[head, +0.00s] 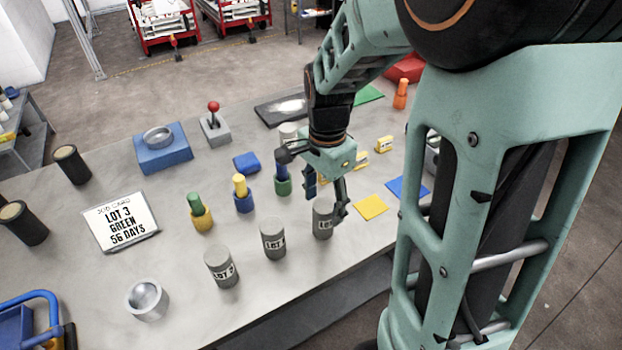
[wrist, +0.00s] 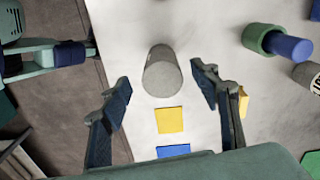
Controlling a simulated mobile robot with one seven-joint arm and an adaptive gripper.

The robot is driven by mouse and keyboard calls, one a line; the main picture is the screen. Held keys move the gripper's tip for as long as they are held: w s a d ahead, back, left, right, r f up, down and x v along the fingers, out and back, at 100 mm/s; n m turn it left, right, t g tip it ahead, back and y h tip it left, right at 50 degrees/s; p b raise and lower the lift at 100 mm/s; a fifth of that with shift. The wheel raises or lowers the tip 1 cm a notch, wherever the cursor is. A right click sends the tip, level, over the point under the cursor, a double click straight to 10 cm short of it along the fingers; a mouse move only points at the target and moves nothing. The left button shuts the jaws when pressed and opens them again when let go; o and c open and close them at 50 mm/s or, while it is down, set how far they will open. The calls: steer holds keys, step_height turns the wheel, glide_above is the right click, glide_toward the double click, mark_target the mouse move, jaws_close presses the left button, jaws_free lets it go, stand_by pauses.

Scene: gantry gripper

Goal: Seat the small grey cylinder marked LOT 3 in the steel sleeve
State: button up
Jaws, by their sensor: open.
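Three small grey labelled cylinders stand in a row near the table's front edge: a left one (head: 221,267), a middle one (head: 273,241) and a right one (head: 323,221). Their lot numbers are too small to read surely, and a finger partly covers the right one's label. My gripper (head: 326,198) is open above and around the right cylinder. In the wrist view this cylinder (wrist: 162,72) stands between the spread fingers, with gaps on both sides. A round open steel cup (head: 147,300) stands at front left; a steel ring (head: 158,138) sits on a blue block. I cannot tell which is the sleeve.
A job card (head: 119,221) reads LOT 3, GREEN, 56 DAYS. Yellow, blue and green cups (head: 203,219) with pegs stand behind the cylinders. A yellow square (head: 370,207) lies right of the gripper. The table between the left cylinder and the steel cup is clear.

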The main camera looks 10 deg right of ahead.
steer(key=shift+w+f, duration=0.1)
steer(key=shift+f, duration=1.85)
steer(key=shift+c, duration=0.5)
jaws_close()
